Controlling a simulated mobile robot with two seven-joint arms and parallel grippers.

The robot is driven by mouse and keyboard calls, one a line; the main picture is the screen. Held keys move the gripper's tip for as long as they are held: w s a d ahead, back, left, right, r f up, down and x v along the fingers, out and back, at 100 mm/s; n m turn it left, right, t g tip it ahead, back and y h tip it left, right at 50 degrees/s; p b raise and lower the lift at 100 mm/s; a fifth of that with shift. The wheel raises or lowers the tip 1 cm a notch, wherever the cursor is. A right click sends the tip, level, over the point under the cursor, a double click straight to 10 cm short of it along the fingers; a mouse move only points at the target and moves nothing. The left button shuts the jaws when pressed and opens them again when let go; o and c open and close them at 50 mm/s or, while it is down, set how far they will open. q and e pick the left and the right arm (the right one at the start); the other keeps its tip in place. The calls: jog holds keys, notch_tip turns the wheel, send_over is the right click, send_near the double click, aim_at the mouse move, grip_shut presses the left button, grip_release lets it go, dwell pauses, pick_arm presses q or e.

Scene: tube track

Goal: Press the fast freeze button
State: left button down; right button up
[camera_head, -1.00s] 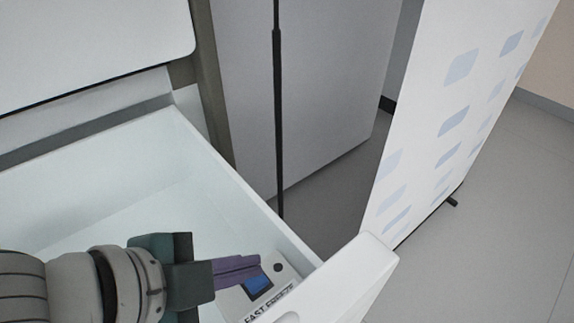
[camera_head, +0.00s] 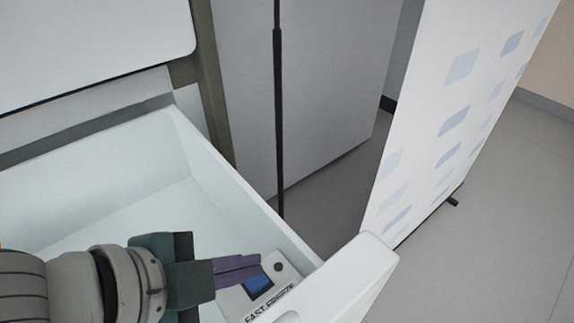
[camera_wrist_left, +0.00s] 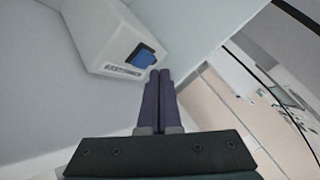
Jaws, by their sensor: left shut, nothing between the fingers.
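The fast freeze device is a white box (camera_head: 236,302) labelled "FAST FREEZE" inside the open white drawer (camera_head: 200,160). On its face is a blue square (camera_head: 258,283) with a small dark round knob (camera_head: 279,267) beside it. My left gripper (camera_head: 260,263) is shut and empty, with its purple fingertips just beside the blue square in the head view. In the left wrist view the shut fingers (camera_wrist_left: 159,74) point toward the box (camera_wrist_left: 100,35), near its blue part (camera_wrist_left: 145,56). I cannot tell whether they touch. My right gripper is in neither view.
The drawer's thick white front (camera_head: 350,285) rises right of the box. Beyond it stand a grey cabinet side (camera_head: 320,80), a thin dark pole (camera_head: 278,120) and a white panel with blue patches (camera_head: 440,110). Grey floor (camera_head: 490,240) is open at right.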

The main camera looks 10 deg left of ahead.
pick_arm(q)
jog(key=shift+f, duration=0.1)
dwell(0.6)
jog(key=shift+f, duration=0.35)
jog(key=shift+f+b, duration=0.3)
jog(key=shift+f, duration=0.15)
dwell(0.5)
dwell(0.3)
jog(key=shift+r+p, duration=0.9)
jog(key=shift+p, duration=0.25)
notch_tip(320, 180, up, 5)
jog(key=p, duration=0.5)
jog(key=shift+p, duration=0.35)
